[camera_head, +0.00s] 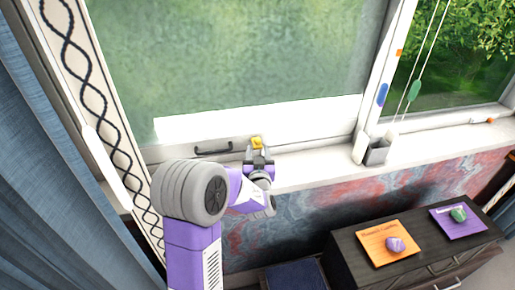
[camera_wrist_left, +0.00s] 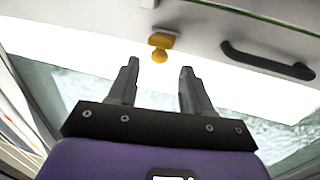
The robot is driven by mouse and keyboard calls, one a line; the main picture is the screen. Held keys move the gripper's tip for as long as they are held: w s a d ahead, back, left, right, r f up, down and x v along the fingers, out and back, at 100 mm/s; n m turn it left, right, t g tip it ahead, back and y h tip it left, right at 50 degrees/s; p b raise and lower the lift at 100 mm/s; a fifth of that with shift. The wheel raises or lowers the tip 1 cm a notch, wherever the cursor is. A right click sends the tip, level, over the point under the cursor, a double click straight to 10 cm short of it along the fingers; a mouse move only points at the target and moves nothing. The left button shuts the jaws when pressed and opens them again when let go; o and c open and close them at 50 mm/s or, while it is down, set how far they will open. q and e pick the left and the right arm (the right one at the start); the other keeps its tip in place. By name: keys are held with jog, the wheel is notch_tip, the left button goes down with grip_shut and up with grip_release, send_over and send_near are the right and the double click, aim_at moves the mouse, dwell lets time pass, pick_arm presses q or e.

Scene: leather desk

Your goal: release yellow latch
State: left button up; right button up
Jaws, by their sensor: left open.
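The yellow latch (camera_head: 257,142) sits on the lower rail of the left window, to the right of a dark handle (camera_head: 213,150). My left gripper (camera_head: 258,160) is just below the latch in the head view. In the left wrist view the yellow latch (camera_wrist_left: 160,45) shows its round knob just beyond and between the two fingertips of the left gripper (camera_wrist_left: 160,68). The fingers are apart with nothing between them, and the knob looks clear of both. The dark handle also shows in the left wrist view (camera_wrist_left: 268,62). My right gripper is not in view.
A white window sill (camera_head: 310,165) runs below the window. A grey holder (camera_head: 377,152) stands on it to the right. A dark cabinet (camera_head: 350,262) with an orange card (camera_head: 375,240) and a purple card (camera_head: 470,226) stands below right. Blue curtains (camera_head: 30,150) hang at the left.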

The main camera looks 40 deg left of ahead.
aim_at(257, 143)
pick_arm(q)
jog(key=shift+x, duration=2)
jog(key=shift+d, duration=0.1)
grip_shut()
